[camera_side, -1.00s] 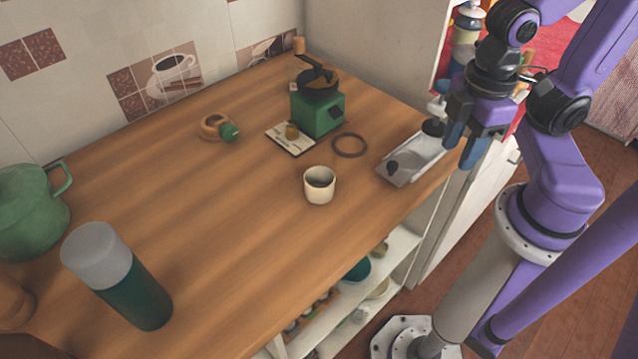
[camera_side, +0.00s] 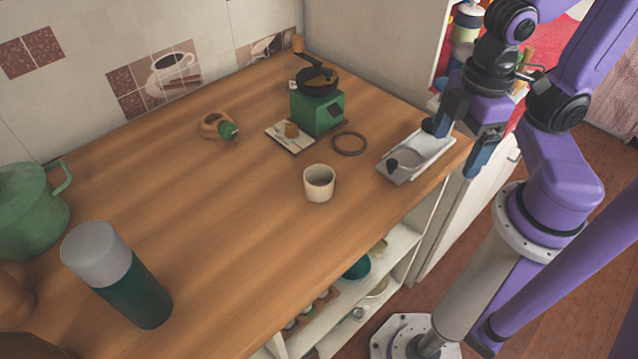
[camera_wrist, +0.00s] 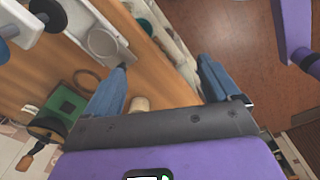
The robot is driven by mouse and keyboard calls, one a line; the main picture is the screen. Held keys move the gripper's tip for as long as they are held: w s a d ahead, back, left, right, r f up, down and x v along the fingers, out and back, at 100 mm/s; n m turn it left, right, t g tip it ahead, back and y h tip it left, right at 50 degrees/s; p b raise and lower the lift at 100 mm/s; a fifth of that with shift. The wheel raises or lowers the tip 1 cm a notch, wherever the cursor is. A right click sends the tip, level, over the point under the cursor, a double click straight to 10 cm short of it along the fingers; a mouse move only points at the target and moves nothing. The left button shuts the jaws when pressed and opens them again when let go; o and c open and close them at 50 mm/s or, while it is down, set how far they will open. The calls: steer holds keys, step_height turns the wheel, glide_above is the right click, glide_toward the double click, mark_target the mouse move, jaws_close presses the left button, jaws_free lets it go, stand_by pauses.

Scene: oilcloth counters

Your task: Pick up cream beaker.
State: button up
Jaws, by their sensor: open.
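The cream beaker (camera_side: 319,183) stands upright on the wooden counter (camera_side: 225,215), near its front edge, left of the grey-white tray. In the wrist view a small cream piece of it (camera_wrist: 139,103) shows just beyond the gripper body, which hides the rest. My gripper (camera_side: 459,138) is above the right end of the counter, by the tray, well to the right of the beaker and apart from it. Its two blue fingers are spread with nothing between them, also in the wrist view (camera_wrist: 163,66).
A grey-white tray (camera_side: 416,157) lies under and left of my gripper. A dark ring (camera_side: 349,144) and a green grinder (camera_side: 318,108) stand behind the beaker. A green flask (camera_side: 142,296) and green pot (camera_side: 30,215) are at left. The counter left of the beaker is clear.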

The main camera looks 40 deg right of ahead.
steer(key=w+a+f+t+y, duration=0.2)
steer(key=w+t, duration=0.3)
steer(key=w, duration=1.1)
steer(key=n+g+y, duration=0.5)
steer(key=y, duration=0.5)
glide_toward(308, 192)
steer(key=shift+f+x, duration=0.25)
steer(key=shift+x, duration=2.35)
steer(key=shift+w+d, duration=0.15)
steer(key=c, duration=1.2)
